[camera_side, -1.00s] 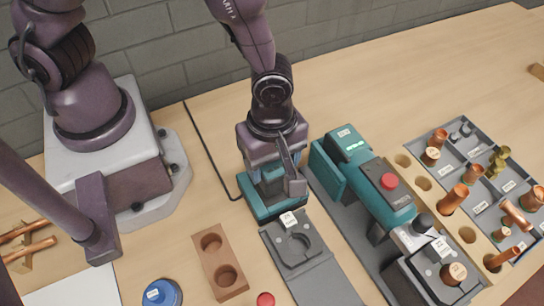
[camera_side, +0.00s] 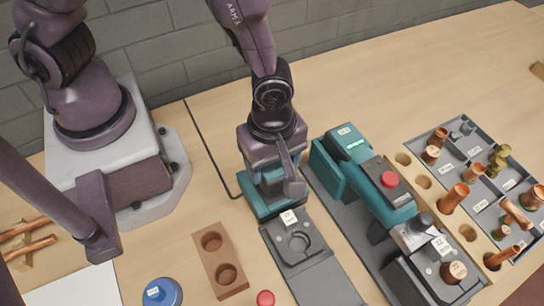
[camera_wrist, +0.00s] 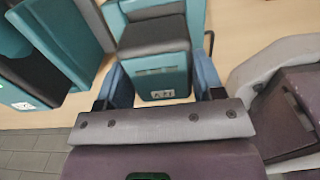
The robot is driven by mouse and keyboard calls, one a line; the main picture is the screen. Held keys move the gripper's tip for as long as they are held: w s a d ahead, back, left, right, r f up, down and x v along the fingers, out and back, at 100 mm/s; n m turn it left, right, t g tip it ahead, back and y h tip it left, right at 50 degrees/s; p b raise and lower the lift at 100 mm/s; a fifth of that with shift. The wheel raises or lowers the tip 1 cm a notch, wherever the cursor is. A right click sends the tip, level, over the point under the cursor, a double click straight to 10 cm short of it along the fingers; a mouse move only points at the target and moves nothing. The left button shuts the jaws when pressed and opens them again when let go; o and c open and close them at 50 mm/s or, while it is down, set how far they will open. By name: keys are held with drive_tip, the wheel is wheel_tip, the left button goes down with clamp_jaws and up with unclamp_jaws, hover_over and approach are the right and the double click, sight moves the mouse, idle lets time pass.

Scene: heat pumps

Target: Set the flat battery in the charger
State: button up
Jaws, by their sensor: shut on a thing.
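The teal charger (camera_side: 264,208) stands on the bench below my gripper (camera_side: 272,172), behind the grey fixture. My gripper points down. Its two blue fingers also show in the wrist view (camera_wrist: 163,78), one on each side of a teal and dark block. I take this block to be the battery (camera_wrist: 160,82); it carries a small white label that I cannot read for sure. The fingers are shut on it. It is at the charger, low down, but my gripper hides much of the contact. I cannot tell whether it is fully seated.
A teal press tool (camera_side: 375,182) with a red button lies close on the right. A grey fixture (camera_side: 300,245) is in front, with a brown two-hole block (camera_side: 220,262) to its left. A tray of copper fittings (camera_side: 475,165) is at far right. A dark cable runs behind the charger.

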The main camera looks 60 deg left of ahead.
drive_tip(key=shift+f, duration=1.5)
drive_tip(key=o, duration=1.2)
drive_tip(key=shift+o, duration=0.2)
